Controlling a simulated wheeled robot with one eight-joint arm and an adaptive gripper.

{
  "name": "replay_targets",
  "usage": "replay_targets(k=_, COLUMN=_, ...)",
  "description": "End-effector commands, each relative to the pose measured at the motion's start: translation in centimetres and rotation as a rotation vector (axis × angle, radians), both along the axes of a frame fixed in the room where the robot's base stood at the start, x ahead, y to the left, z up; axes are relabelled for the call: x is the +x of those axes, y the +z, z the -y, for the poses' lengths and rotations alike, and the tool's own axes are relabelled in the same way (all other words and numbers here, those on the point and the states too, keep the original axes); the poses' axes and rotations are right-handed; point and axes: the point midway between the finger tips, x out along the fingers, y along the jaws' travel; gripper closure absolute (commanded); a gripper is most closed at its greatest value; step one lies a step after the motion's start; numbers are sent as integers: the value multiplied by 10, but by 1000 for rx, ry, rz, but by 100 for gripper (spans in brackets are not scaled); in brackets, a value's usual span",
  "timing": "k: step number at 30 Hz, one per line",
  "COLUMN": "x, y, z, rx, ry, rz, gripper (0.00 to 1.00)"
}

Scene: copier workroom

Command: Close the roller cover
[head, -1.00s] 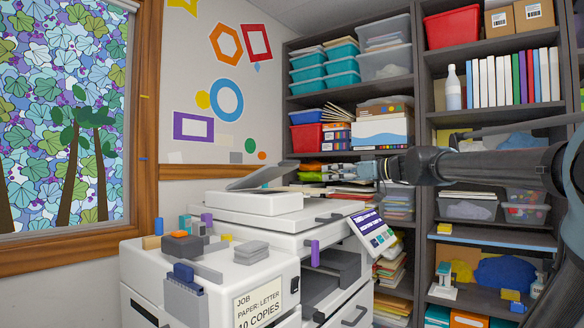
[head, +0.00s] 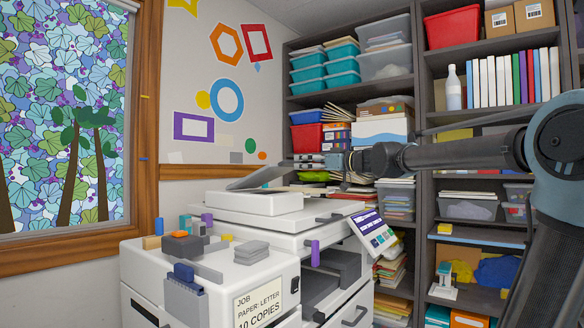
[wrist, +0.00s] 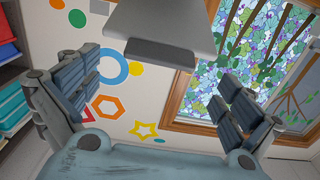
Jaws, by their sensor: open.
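The roller cover (head: 262,176) is a grey flap on top of the white copier (head: 240,216). It stands tilted open, its raised edge toward the right. In the wrist view a grey panel that looks like this cover (wrist: 160,28) hangs at the top centre, with a dark block along its lower edge. My gripper (wrist: 157,75) is open and empty, its two fingers spread wide to either side of the panel and apart from it. In the head view my gripper (head: 326,163) is above the copier's right rear, just right of the cover's raised edge; its fingers are small there.
A tilted control panel (head: 373,233) sticks out at the copier's right front. A side cabinet (head: 215,268) with small items and a paper sign stands in front. Loaded shelves (head: 420,120) stand behind my arm. The space above the copier's front is clear.

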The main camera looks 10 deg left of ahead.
Motion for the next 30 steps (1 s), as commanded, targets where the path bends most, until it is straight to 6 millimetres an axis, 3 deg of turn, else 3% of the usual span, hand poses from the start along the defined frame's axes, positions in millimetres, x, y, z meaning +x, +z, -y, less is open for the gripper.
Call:
replay_targets(k=6, x=14, y=0, z=-36, rx=0, ry=3, rz=0, gripper=0)
replay_targets(k=12, x=23, y=0, z=-57, rx=0, ry=1, rz=0, gripper=0)
replay_targets(k=26, x=28, y=0, z=-67, rx=0, ry=0, rz=0, gripper=0)
replay_targets(k=27, x=28, y=0, z=-67, rx=0, ry=0, rz=0, gripper=2)
replay_targets(k=30, x=28, y=0, z=-67, rx=0, ry=0, rz=0, gripper=25)
